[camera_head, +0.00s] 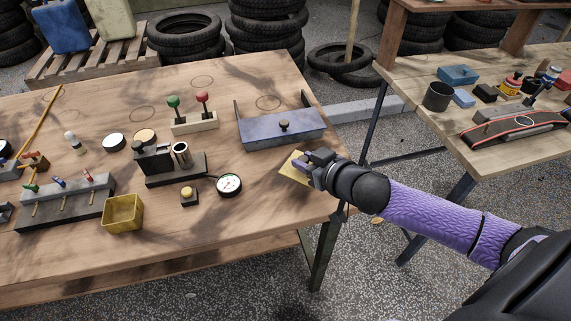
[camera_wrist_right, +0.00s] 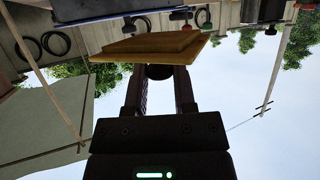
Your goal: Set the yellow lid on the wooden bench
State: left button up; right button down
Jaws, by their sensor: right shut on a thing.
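The yellow lid (camera_head: 291,171) is a flat square plate in my right gripper (camera_head: 308,169), at the right side of the wooden bench (camera_head: 250,75). In the right wrist view the lid (camera_wrist_right: 150,46) lies across the fingertips, and my right gripper (camera_wrist_right: 160,78) is shut on a dark knob at the lid's middle. The head view does not clearly show whether the lid touches the bench top or is above it. An open yellow box (camera_head: 122,213) stands near the bench's front. My left gripper is not in view.
A blue-grey box with a knobbed lid (camera_head: 283,127) stands just behind my right gripper. A round gauge (camera_head: 229,184) and a yellow button (camera_head: 188,194) lie to the left. The bench top in front of the gauge is clear. A second bench (camera_head: 430,70) stands at the right.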

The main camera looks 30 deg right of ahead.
aim_at(304, 190)
notch_tip(304, 190, down, 6)
jog(key=b, duration=0.2)
jog(key=shift+f+b, duration=0.1)
jog(key=shift+b, duration=0.25)
jog(key=shift+c, duration=2.2)
grip_release()
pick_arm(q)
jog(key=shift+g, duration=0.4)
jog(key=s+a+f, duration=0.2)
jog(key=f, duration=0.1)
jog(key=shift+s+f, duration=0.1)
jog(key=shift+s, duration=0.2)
